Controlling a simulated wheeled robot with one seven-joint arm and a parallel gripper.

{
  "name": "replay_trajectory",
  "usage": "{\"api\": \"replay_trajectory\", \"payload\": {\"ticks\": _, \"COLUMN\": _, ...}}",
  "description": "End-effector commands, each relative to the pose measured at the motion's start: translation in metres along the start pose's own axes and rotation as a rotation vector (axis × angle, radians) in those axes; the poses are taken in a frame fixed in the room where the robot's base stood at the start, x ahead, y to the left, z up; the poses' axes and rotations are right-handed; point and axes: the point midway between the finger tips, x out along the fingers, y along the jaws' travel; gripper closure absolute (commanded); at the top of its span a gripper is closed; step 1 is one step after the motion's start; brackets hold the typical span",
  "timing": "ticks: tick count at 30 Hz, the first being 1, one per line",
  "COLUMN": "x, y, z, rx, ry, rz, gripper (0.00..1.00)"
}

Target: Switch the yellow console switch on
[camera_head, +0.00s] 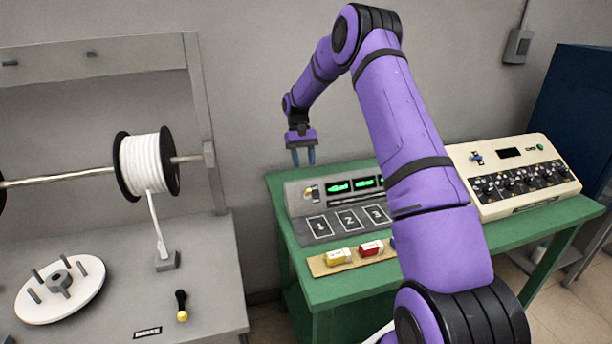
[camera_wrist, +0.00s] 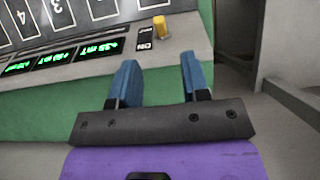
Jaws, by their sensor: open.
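The yellow switch (camera_head: 308,193) sits at the left end of the grey console (camera_head: 297,207) on the green table. In the wrist view the yellow switch (camera_wrist: 160,26) is a short, stubby lever beside a label reading ON and a second label too small to read. I cannot tell which way it is set. My gripper (camera_head: 303,157) is above and behind the console's left end, fingers pointing down. In the wrist view its blue fingers (camera_wrist: 158,78) are apart with nothing between them, and the switch lies beyond the gap, not touched.
The console has green lit displays (camera_head: 352,185) and numbered pads (camera_head: 348,219). A wooden strip (camera_head: 318,266) in front holds a yellow block (camera_head: 338,256) and a red block (camera_head: 371,248). A cream console (camera_head: 520,206) stands right. A white spool (camera_head: 146,164) is at left.

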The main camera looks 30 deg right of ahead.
Motion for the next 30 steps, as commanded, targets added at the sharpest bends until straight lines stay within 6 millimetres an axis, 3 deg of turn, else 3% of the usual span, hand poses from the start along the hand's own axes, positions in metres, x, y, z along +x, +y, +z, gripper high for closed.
{"api": "replay_trajectory", "payload": {"ticks": 8, "x": -0.024, "y": 0.0, "z": 0.0, "rx": 0.0, "ry": 0.0, "rz": 0.0, "gripper": 0.57}}
{"api": "replay_trajectory", "payload": {"ticks": 25, "x": -0.026, "y": 0.0, "z": 0.001, "rx": -0.001, "ry": 0.001, "rz": 0.001, "gripper": 0.57}}
{"api": "replay_trajectory", "payload": {"ticks": 30, "x": -0.043, "y": -0.008, "z": 0.019, "rx": -0.012, "ry": 0.035, "rz": 0.013, "gripper": 0.57}}
